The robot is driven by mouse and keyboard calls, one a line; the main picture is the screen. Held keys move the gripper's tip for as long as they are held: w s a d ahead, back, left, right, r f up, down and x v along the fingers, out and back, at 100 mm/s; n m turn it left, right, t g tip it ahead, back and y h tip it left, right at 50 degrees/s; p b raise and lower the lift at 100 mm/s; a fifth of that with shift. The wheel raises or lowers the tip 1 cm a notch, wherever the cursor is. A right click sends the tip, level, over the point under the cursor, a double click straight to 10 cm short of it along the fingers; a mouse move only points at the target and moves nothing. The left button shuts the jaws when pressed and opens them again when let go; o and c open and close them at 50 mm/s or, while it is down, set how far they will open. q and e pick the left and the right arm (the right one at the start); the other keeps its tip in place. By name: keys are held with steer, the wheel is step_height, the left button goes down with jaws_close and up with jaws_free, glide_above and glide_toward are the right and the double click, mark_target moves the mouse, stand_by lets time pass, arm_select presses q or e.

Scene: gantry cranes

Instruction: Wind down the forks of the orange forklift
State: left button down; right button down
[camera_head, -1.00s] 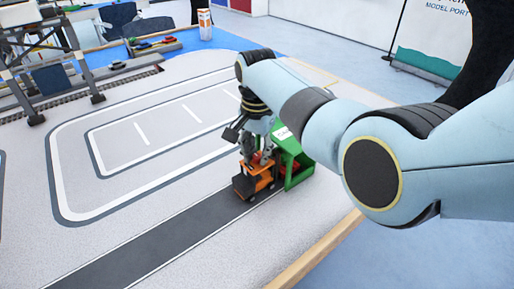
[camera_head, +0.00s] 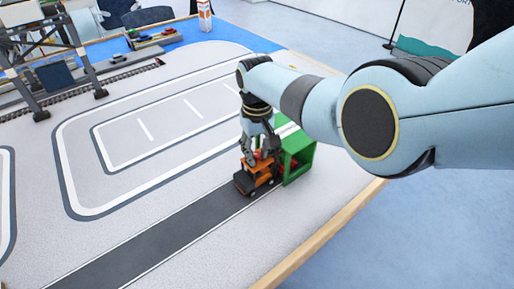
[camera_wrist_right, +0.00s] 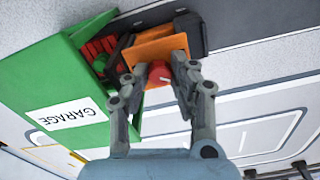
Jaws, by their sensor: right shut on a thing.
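The orange forklift (camera_head: 256,178) stands on the dark road strip at the opening of the green garage (camera_head: 299,160). In the right wrist view the forklift (camera_wrist_right: 150,47) shows its orange top, with a red knob (camera_wrist_right: 158,76) on it. My right gripper (camera_head: 257,152) reaches down onto the forklift from above. In the wrist view its fingertips (camera_wrist_right: 158,80) are shut on the red knob, one on each side. The forks are not clearly visible; the front of the forklift is at the garage. My left gripper is not in view.
The garage (camera_wrist_right: 55,80), marked GARAGE, is close beside my right gripper. A wooden table edge (camera_head: 325,232) runs at the right. Grey crane frames (camera_head: 40,70) and a track stand at the back left. The white-lined mat left of the forklift is clear.

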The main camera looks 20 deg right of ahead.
mark_target(257, 154)
steer(key=n, duration=0.3)
steer(key=shift+n+p, duration=0.35)
steer(key=shift+n, duration=1.85)
steer(key=c, duration=1.1)
jaws_free()
steer(key=shift+r, duration=0.1)
step_height(257, 154, up, 12)
steer(key=shift+f, duration=0.1)
